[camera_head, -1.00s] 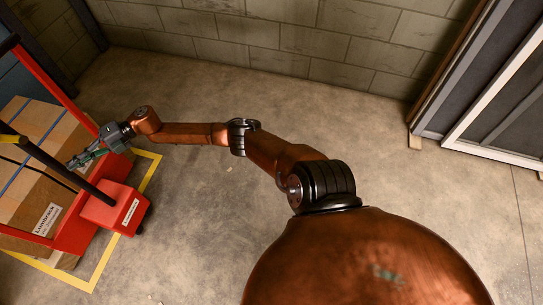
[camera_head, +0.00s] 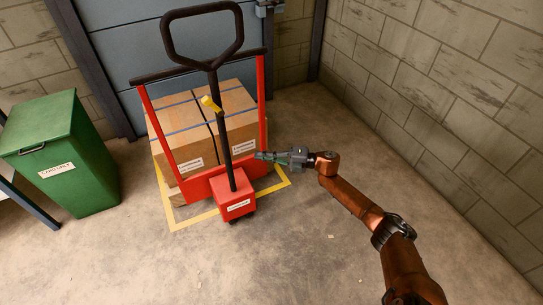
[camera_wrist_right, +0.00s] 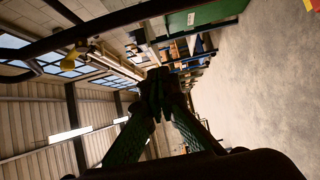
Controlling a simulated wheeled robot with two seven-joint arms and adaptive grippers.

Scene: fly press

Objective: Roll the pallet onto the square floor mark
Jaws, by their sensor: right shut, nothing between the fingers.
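A red pallet truck (camera_head: 236,206) with a black loop handle (camera_head: 168,36) carries strapped cardboard boxes (camera_head: 236,103). Only a little of the wooden pallet (camera_head: 176,197) shows, low at the left under the boxes. The yellow square floor mark (camera_head: 205,215) runs around the load; the truck's red front housing overlaps its near edge, and its far side is hidden. My right gripper (camera_head: 261,155) is shut and empty, close to the truck's right upright; I cannot tell whether it touches. Its shut fingers show in the right wrist view (camera_wrist_right: 158,82). My left gripper is not in view.
A green bin (camera_head: 85,160) stands left of the truck. A blue-grey door (camera_head: 135,60) and block walls (camera_head: 450,100) close off the back and right. The concrete floor (camera_head: 290,255) in front is clear.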

